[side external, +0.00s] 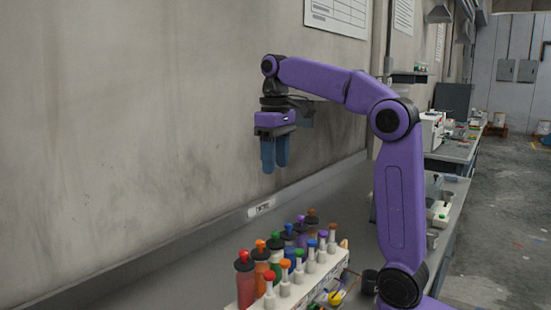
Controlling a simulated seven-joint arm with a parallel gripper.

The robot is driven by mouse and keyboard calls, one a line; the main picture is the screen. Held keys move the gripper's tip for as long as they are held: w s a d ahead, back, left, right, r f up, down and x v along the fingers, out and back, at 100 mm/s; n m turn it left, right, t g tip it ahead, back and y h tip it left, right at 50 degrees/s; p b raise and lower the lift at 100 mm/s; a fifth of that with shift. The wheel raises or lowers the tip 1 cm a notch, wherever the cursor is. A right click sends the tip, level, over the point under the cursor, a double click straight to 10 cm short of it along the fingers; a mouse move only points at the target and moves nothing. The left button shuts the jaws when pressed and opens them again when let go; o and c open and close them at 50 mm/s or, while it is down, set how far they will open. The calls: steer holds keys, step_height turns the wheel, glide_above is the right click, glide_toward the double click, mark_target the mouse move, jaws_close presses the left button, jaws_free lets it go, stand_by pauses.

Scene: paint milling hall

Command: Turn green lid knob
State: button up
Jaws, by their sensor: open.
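A white rack (246,290) on the bench holds two rows of upright bottles. In the back row, a bottle with a dark cap carries a green lid knob (276,235). In the front row, a smaller pale bottle also has a green top (299,253). My gripper (274,167) hangs above the rack with its blue fingers pointing down. It is open and empty, well clear of both green tops. The fingers partly overlap in this view, so the gap between them is hard to see.
Neighbouring bottles with red (243,255), orange (260,244) and blue (289,227) knobs stand close beside the green one. The wall (150,130) runs behind the bench (180,272). The bench left of the rack is clear.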

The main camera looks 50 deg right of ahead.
mark_target(275, 232)
step_height(275, 232, down, 18)
steer(key=n, duration=0.6)
steer(key=shift+r, duration=0.1)
stand_by(0.9)
jaws_close()
